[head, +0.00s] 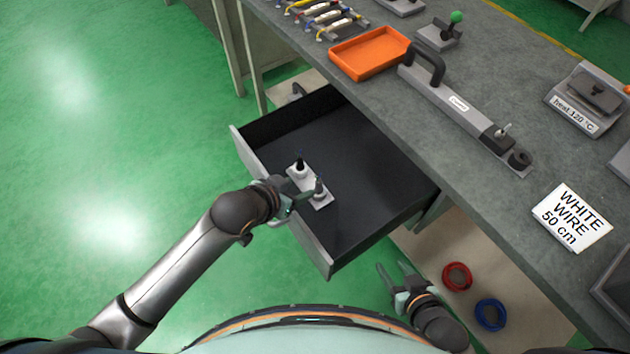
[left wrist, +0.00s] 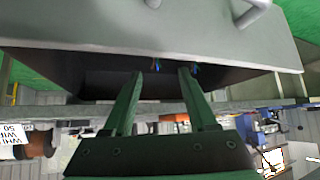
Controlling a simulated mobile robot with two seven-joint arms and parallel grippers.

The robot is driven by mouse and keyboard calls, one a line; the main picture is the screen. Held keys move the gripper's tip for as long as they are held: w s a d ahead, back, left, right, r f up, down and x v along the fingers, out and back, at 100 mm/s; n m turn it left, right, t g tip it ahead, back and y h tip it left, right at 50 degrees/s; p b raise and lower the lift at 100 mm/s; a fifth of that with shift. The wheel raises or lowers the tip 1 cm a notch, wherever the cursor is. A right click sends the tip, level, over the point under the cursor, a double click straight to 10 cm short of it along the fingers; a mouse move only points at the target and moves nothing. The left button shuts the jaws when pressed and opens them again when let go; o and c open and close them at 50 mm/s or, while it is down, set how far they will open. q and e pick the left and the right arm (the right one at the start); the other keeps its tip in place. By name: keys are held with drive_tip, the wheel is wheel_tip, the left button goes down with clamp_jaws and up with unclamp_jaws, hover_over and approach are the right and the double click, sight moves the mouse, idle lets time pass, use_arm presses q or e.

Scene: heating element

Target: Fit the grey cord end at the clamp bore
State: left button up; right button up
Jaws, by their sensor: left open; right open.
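No grey cord end can be made out for certain in either view. A clamp bore cannot be told apart either; a long grey tool (head: 455,98) with a black handle and a small dark fitting at its near end lies on the bench. A small white holder (head: 321,203) with two dark-tipped upright pieces (head: 299,165) sits in the open drawer. My left gripper (head: 308,195) is at the drawer's front, close to the holder, partly covering it. In the left wrist view its green fingers (left wrist: 160,72) are apart, with nothing visibly held. My right gripper (head: 392,268) is open and empty beside the drawer, lower right.
The black drawer (head: 370,165) is pulled out from the grey bench (head: 480,165). An orange tray (head: 368,52), a green-knobbed device (head: 440,34), a heating device (head: 585,100) and a white wire card (head: 572,217) are on the bench. Red (head: 457,276) and blue (head: 490,314) coils lie below.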

sight(318, 182)
use_arm(q)
drive_tip(key=shift+d+b+x, duration=0.15)
drive_tip(key=shift+b+x, duration=0.35)
drive_tip(key=shift+x, duration=2.35)
drive_tip(key=shift+d+b+x, duration=0.2)
drive_tip(key=shift+b+x, duration=0.25)
drive_tip(key=shift+x, duration=2.4)
drive_tip(key=shift+s+r, duration=0.1)
clamp_jaws()
